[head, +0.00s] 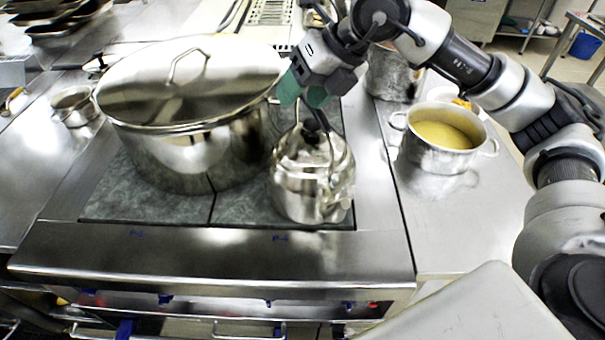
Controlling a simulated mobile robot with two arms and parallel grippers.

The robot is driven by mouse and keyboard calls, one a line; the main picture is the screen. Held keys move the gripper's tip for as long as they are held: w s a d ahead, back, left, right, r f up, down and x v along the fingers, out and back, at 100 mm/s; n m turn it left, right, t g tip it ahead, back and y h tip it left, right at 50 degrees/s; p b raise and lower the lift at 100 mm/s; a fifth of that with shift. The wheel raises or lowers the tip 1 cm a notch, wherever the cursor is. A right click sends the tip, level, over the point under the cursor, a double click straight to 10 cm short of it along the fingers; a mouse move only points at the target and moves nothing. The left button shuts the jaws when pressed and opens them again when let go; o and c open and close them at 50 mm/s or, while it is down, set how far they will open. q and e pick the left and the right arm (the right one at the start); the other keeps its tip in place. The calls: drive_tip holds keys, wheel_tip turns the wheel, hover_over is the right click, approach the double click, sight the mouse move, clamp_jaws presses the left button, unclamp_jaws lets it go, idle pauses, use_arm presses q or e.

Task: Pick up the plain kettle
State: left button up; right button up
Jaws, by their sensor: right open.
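A plain steel kettle (303,180) stands upright on the dark stove top, just right of a large lidded stockpot. Its dark handle arches above its lid. My right gripper (303,100) reaches in from the right and is directly above the kettle, close to the top of the handle. Its green-tipped fingers are open with nothing held between them. I cannot tell whether a finger touches the handle. My left gripper is not in view.
The large stockpot (190,150) with a domed lid fills the stove's left side. A pot of yellow soup (443,135) stands on the right counter, with another steel pot (390,75) behind it. A small pan (75,105) sits at left. The right counter's front is clear.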

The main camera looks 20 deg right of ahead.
drive_tip(key=w+d+r+m+h, duration=0.2)
drive_tip(key=d+h, duration=0.2)
drive_tip(key=d, duration=0.3)
drive_tip(key=shift+t, duration=0.4)
drive_tip(key=x, duration=0.2)
drive_tip(key=p+x, duration=0.1)
drive_tip(key=x, duration=0.1)
drive_tip(key=shift+s+a+f, duration=0.1)
drive_tip(key=shift+a+f, duration=0.15)
drive_tip(key=shift+f, duration=0.15)
drive_tip(key=shift+w+a+f+p, duration=0.1)
drive_tip(key=shift+w+f+p, duration=0.15)
drive_tip(key=shift+f+p, duration=0.35)
drive_tip(key=p+x, duration=0.1)
drive_tip(key=x, duration=0.2)
drive_tip(key=shift+w+f, duration=0.1)
drive_tip(key=shift+f, duration=0.1)
drive_tip(key=shift+w+f, duration=0.15)
drive_tip(key=shift+f, duration=0.2)
clamp_jaws()
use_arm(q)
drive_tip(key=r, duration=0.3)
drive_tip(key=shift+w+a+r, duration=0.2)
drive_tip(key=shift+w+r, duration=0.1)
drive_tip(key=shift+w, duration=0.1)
use_arm(e)
drive_tip(key=shift+r, duration=0.1)
